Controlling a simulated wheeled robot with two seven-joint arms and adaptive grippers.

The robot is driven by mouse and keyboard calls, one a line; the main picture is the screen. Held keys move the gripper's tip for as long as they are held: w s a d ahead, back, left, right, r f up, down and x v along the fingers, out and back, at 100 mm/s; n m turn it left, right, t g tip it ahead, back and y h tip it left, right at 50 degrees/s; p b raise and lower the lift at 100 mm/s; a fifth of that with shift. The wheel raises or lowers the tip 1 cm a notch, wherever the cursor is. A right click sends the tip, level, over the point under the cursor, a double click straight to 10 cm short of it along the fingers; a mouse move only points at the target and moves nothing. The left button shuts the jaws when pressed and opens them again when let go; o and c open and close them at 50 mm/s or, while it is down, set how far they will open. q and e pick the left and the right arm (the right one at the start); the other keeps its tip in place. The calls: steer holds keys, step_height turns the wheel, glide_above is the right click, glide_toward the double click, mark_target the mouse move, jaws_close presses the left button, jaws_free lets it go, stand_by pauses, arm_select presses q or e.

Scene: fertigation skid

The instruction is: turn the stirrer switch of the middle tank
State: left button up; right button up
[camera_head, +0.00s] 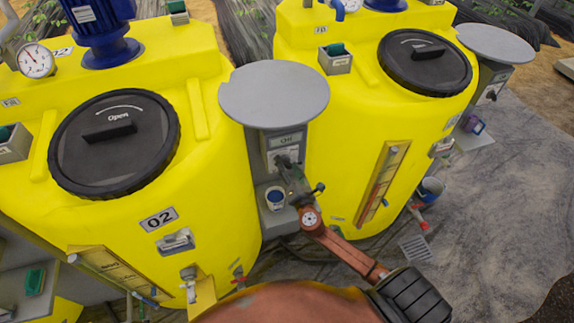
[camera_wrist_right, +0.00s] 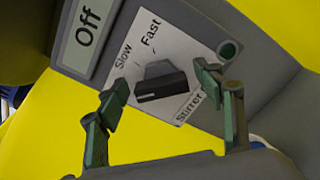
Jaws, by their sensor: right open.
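The stirrer switch is a dark knob (camera_wrist_right: 163,84) on a white plate marked Slow, Fast and Stirrer, with a display (camera_wrist_right: 86,36) beside it reading "Off". In the head view its grey control box (camera_head: 283,141) sits under a round grey cover, beside the yellow tank labelled 02 (camera_head: 160,218). My right gripper (camera_head: 298,178) is at the front of this box. In the right wrist view its two green-padded fingers (camera_wrist_right: 163,88) are open, one on each side of the knob, with visible gaps. In the head view the gripper hides part of the switch. My left gripper is not in view.
The round grey cover (camera_head: 273,92) overhangs the box. Another yellow tank (camera_head: 345,135) stands close on the right. A small white cup with dark contents (camera_head: 275,198) is just below the box.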

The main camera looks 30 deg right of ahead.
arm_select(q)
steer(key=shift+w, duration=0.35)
arm_select(e)
steer(key=shift+c, duration=0.2)
steer(key=c, duration=1.2)
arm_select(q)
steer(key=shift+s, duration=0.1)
arm_select(e)
steer(key=shift+o, duration=0.2)
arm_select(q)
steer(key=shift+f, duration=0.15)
arm_select(e)
steer(key=shift+f, duration=0.1)
